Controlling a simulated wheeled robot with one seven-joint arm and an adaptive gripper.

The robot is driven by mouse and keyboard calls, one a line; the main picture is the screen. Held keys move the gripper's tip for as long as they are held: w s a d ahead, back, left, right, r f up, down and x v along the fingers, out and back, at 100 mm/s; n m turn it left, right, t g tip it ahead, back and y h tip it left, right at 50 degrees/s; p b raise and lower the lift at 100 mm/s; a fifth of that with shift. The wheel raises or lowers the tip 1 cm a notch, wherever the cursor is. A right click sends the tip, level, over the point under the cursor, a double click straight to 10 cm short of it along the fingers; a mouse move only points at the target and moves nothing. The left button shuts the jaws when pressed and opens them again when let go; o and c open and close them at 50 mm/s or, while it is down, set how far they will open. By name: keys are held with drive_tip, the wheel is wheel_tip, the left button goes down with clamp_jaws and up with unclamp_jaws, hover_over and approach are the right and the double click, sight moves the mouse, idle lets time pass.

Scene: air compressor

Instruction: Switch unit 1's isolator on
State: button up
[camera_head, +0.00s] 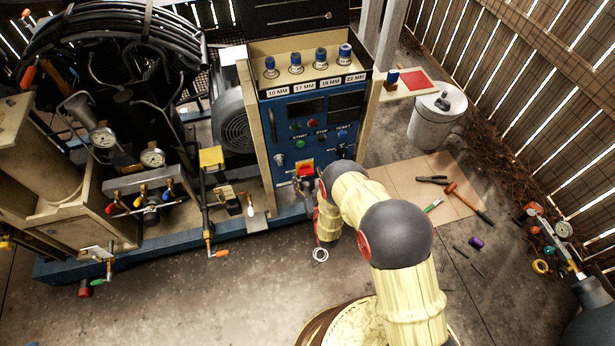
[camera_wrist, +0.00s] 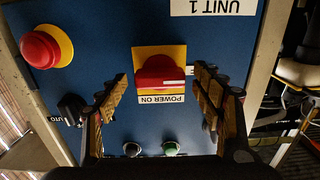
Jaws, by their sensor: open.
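A white mark on the knob lies horizontal in the wrist view. The isolator's yellow and red also show low on the blue panel in the head view (camera_head: 305,168). My gripper (camera_wrist: 161,76) is open, with one finger to each side of the knob and visible gaps between. Whether the fingertips reach the knob's depth I cannot tell. In the head view my arm partly hides the gripper and the panel's lower right.
A red mushroom button on a yellow ring (camera_wrist: 42,47) and a black selector (camera_wrist: 72,108) lie left of my fingers in the wrist view. A UNIT 1 label (camera_wrist: 230,7) is at the top. Tools lie on a cardboard sheet (camera_head: 420,170) on the floor.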

drive_tip(key=shift+c, duration=1)
drive_tip(key=c, duration=1)
drive_tip(key=shift+o, duration=0.2)
drive_tip(key=shift+m, duration=0.3)
drive_tip(key=m+b, duration=0.1)
drive_tip(key=m, duration=0.2)
drive_tip(key=shift+m+b, duration=0.3)
drive_tip(key=shift+m, duration=0.1)
drive_tip(key=m+b, duration=0.1)
drive_tip(key=m, duration=0.3)
drive_tip(key=shift+d+f+m, duration=0.1)
drive_tip(key=shift+m, duration=0.2)
drive_tip(key=m+b, duration=0.1)
drive_tip(key=m, duration=0.3)
drive_tip(key=shift+m+b, duration=0.8)
drive_tip(key=shift+m, duration=1.7)
